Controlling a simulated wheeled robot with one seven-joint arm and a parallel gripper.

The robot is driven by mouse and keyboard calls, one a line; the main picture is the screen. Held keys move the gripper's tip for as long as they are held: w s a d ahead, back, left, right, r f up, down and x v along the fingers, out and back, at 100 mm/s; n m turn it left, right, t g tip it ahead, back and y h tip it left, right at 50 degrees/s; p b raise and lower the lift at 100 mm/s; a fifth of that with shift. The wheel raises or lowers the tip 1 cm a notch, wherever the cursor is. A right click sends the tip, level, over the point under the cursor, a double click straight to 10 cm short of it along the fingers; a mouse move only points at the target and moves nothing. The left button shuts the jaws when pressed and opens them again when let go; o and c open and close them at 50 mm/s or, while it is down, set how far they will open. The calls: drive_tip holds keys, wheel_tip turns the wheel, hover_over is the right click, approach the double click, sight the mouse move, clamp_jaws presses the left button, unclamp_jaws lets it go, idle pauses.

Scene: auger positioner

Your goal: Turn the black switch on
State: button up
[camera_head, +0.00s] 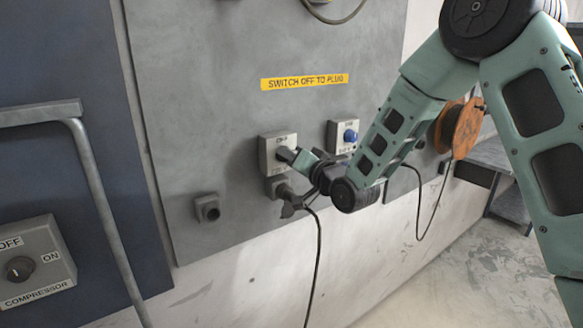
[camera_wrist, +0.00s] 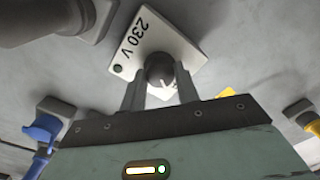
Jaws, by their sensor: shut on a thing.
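The black switch (camera_wrist: 160,68) is a round knob with a white mark, on a light plate labelled "230 V" in the wrist view. Its box (camera_head: 272,140) is on the grey wall panel in the head view, where my gripper covers most of the knob. My gripper (camera_wrist: 160,88) is shut on the knob, with one finger on each side. In the head view my gripper (camera_head: 287,155) reaches the box from the right. The plate's ON and OFF lettering is partly hidden, and I cannot tell the knob's exact setting.
A plug with a black cable (camera_head: 290,197) sits just below the box, close under my wrist. A box with a blue knob (camera_head: 350,136) is to the right. A compressor switch box (camera_head: 32,268) and a grey rail (camera_head: 95,190) are at left. An orange reel (camera_head: 461,130) hangs behind my arm.

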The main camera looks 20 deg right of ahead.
drive_tip(key=m+b, duration=0.2)
drive_tip(key=m, duration=0.3)
drive_tip(key=shift+m, duration=0.4)
drive_tip(key=m+b, duration=0.1)
drive_tip(key=m, duration=0.5)
drive_tip(key=shift+h, duration=0.3)
drive_tip(key=o, duration=1)
drive_tip(key=shift+w, duration=0.1)
drive_tip(key=shift+c, duration=0.2)
drive_tip(key=b+v, duration=1.3)
drive_tip(key=v, duration=0.4)
drive_tip(key=shift+s+f, duration=0.2)
drive_tip(key=shift+f, duration=0.15)
